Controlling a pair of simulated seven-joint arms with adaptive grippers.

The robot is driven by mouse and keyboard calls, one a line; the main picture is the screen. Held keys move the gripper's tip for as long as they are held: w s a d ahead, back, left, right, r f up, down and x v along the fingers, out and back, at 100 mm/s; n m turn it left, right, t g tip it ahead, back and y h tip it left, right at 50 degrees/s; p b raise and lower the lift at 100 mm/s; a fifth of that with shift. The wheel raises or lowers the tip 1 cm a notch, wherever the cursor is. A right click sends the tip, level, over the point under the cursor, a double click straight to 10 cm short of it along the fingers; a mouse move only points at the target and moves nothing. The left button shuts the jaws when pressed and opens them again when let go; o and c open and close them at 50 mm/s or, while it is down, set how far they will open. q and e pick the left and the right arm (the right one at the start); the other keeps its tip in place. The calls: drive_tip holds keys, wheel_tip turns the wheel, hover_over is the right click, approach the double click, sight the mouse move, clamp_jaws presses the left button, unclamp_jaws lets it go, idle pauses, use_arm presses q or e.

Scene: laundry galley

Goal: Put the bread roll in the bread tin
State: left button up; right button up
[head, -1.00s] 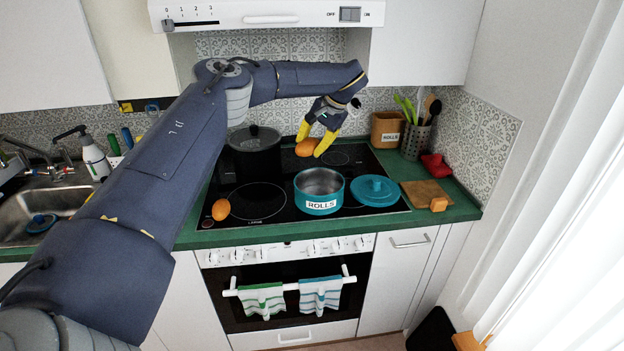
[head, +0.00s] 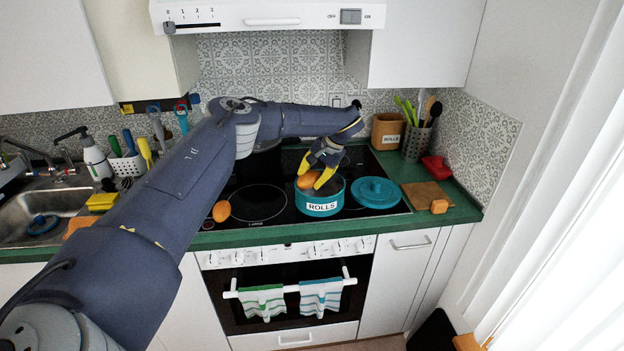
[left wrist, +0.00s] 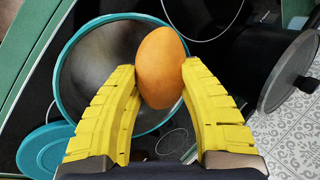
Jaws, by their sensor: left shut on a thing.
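My left gripper (head: 314,174) is shut on an orange-brown bread roll (head: 305,181). It holds the roll over the mouth of a teal pot (head: 339,201) labelled ROLLS. In the left wrist view the roll (left wrist: 160,65) sits between the two yellow fingers, with the pot's open interior (left wrist: 92,65) behind it. How high it is above the rim is hard to tell. A brown box (head: 386,129) at the back right is also labelled ROLLS. A second similar roll (head: 221,211) lies at the front left of the hob. No right gripper shows.
The teal lid (head: 376,190) lies right of the pot. A utensil holder (head: 416,143), a red item (head: 437,167) and a board (head: 425,193) with a small orange block (head: 439,206) stand further right. A dark lidded pot (left wrist: 288,70) shows in the left wrist view.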

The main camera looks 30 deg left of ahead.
use_arm(q)
drive_tip(key=shift+f, duration=0.25)
drive_tip(key=shift+f, duration=0.1)
drive_tip(key=o, duration=1.1)
drive_tip(key=shift+o, duration=0.2)
